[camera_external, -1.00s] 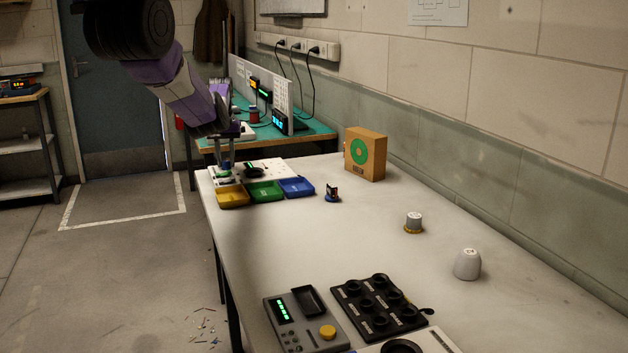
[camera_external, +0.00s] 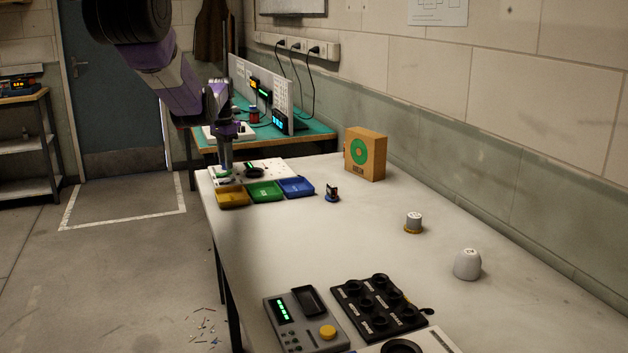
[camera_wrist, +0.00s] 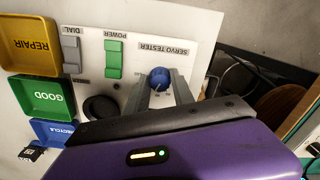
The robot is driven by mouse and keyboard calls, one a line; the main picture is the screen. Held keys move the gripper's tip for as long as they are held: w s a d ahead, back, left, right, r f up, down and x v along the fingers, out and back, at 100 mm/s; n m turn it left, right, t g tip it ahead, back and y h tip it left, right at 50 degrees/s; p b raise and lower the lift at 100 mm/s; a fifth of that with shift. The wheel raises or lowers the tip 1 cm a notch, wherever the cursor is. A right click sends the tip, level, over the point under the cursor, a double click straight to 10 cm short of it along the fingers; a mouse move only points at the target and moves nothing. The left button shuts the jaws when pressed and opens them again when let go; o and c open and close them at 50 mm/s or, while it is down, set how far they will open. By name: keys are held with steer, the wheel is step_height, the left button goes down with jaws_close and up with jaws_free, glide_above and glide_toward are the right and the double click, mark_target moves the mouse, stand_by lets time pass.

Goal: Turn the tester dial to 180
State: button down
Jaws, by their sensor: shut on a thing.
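The servo tester is a white panel (camera_wrist: 200,28) on the far left end of the table. Its blue dial knob (camera_wrist: 159,74) shows in the wrist view between my two fingertips. My gripper (camera_wrist: 161,84) is shut on this knob, one finger on each side. In the external view my gripper (camera_external: 226,163) reaches down to the panel, and the knob is hidden there. Small marks by the knob are too small to read.
Yellow REPAIR (camera_wrist: 27,43), green GOOD (camera_wrist: 40,97) and blue RECYCLE (camera_wrist: 52,132) trays lie along the panel's edge. A dark round fixture (camera_wrist: 101,107) is near the knob. A cardboard box (camera_external: 366,153) stands farther right.

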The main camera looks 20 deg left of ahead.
steer(key=m, duration=0.6)
steer(key=shift+m, duration=0.3)
steer(key=m, duration=0.6)
steer(key=shift+w+r, duration=0.1)
steer(key=shift+m, duration=0.4)
steer(key=c, duration=1.1)
jaws_free()
steer(key=shift+r+b, duration=0.45)
steer(key=shift+r, duration=3.4)
